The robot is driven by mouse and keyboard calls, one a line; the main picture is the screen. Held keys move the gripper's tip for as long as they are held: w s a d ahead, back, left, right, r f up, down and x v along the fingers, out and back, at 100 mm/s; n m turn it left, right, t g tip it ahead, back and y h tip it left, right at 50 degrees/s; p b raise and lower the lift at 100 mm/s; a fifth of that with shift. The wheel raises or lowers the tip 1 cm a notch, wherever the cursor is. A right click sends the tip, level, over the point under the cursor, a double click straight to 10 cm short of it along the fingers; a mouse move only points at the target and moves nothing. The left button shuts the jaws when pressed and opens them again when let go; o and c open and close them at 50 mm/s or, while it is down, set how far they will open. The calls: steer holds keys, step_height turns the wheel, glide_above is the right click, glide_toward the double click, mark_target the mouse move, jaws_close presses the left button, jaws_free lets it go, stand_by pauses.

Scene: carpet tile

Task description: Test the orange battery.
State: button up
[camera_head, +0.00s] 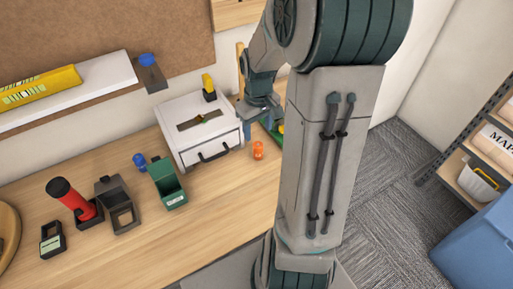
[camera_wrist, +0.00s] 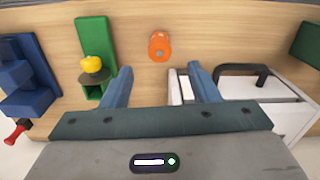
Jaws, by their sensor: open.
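The orange battery (camera_head: 258,150) stands on the wooden workbench, just right of the white drawer box. In the wrist view the orange battery (camera_wrist: 159,46) lies ahead of my gripper (camera_wrist: 160,69), beyond and between the two blue fingertips. My gripper is open with nothing between its fingers.
The white drawer box (camera_head: 196,133) has a black handle. A green bin (camera_head: 168,187), a small blue object (camera_head: 139,161), a black open holder (camera_head: 120,206) and a red cylinder (camera_head: 68,196) stand left. A green holder with a yellow knob (camera_wrist: 92,64) is near my gripper.

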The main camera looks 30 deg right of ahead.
mark_target(258, 145)
steer(key=shift+f, duration=4)
steer(key=c, duration=1.1)
